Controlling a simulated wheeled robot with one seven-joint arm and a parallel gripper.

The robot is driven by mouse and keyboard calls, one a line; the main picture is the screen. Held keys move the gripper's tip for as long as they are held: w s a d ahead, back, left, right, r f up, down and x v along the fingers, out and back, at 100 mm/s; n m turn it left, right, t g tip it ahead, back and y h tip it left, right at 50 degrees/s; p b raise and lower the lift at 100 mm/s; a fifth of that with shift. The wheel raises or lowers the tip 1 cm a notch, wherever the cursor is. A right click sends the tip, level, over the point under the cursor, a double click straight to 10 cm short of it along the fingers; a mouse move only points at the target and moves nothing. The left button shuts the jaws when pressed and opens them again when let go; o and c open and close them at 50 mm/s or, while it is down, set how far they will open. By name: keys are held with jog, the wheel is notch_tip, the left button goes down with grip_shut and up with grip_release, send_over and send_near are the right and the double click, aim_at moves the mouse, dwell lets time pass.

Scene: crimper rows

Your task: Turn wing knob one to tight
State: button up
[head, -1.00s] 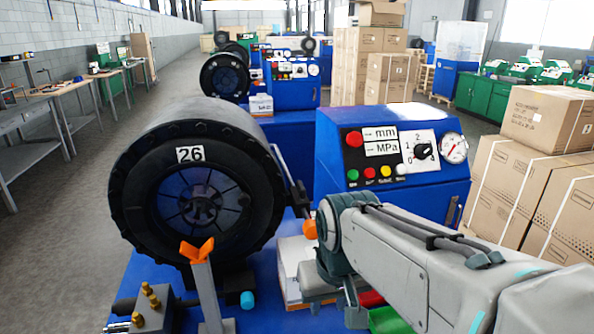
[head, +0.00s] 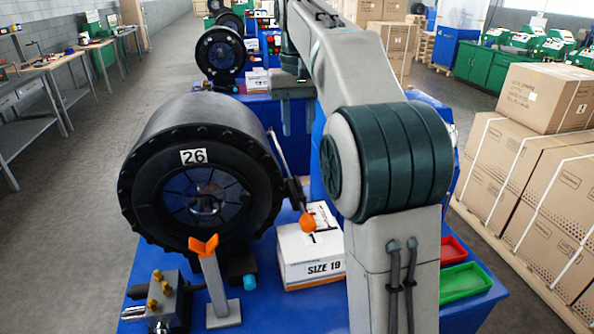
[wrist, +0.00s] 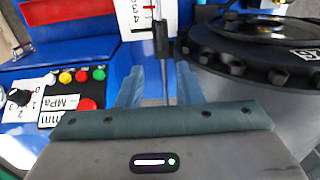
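No label in view names wing knob one. An orange two-winged piece (head: 204,245) tops a grey upright post at the front of the blue bench. An orange ball (head: 307,221) ends the lever (head: 290,180) beside the black drum (head: 200,140) marked 26. My gripper (head: 297,122) points down beyond the lever, its fingers apart and nothing seen held. In the wrist view my fingers (wrist: 160,88) are also apart. The lever's rod (wrist: 170,80) shows in the gap between them, apparently below; contact cannot be told.
My arm hides most of the blue control cabinet in the head view; its selector knob (wrist: 20,97) shows in the wrist view. A SIZE 19 box (head: 312,268), a red bin (head: 452,250) and a green bin (head: 465,282) stand on the bench. Cartons (head: 530,165) stack at right.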

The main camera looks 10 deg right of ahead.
aim_at(298, 180)
notch_tip(298, 180, down, 14)
jog(key=shift+r, duration=0.2)
dwell(0.4)
grip_shut()
